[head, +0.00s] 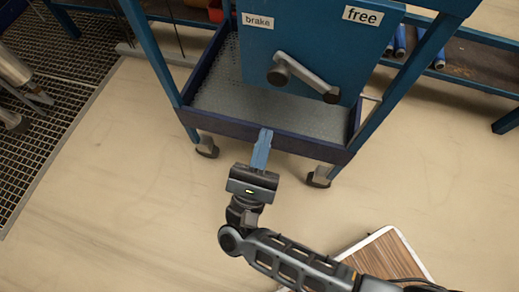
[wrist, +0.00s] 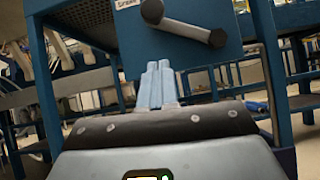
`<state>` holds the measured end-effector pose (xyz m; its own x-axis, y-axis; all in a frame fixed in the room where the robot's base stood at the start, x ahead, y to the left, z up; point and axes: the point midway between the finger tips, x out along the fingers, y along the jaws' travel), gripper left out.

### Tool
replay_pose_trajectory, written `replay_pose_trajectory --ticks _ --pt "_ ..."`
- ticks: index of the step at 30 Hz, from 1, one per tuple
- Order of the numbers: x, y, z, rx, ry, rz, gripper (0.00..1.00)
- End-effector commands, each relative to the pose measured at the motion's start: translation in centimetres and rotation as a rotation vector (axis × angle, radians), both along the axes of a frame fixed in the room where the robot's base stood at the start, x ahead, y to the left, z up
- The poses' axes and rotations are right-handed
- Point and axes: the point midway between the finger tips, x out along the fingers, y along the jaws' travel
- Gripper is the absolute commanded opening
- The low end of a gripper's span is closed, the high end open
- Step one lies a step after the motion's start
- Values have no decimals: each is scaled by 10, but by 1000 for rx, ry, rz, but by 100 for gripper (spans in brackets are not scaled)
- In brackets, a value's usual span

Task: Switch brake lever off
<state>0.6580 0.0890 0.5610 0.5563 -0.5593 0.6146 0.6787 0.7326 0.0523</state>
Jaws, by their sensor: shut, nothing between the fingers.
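The grey brake lever (head: 305,75) is on the front of a blue panel (head: 300,45). It slants from upper left to lower right, with a dark round end at each side. I cannot tell which end is the pivot. A white "brake" label (head: 258,20) is above left, and a "free" label (head: 362,15) above right. My gripper (head: 264,135) is shut and empty, with its blue fingers pointing at the panel. It is in front of and below the lever, apart from it. In the wrist view, the lever (wrist: 185,26) is above and right of the fingertips (wrist: 160,66).
The panel stands on a blue wheeled cart with a mesh tray (head: 215,95); its front rim (head: 315,148) lies close by my fingers. Cart posts rise on both sides. A wood-topped box (head: 385,262) lies at lower right. The floor in front is mostly clear.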

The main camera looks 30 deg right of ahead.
Motion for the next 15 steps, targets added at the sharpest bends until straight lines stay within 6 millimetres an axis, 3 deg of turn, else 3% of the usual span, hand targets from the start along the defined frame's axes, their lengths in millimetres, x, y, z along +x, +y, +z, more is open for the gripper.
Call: replay_pose_trajectory --ticks 7,15 --pt "27 -28 32 0 -3 -2 0" --pt "29 -31 64 1 -1 1 0"
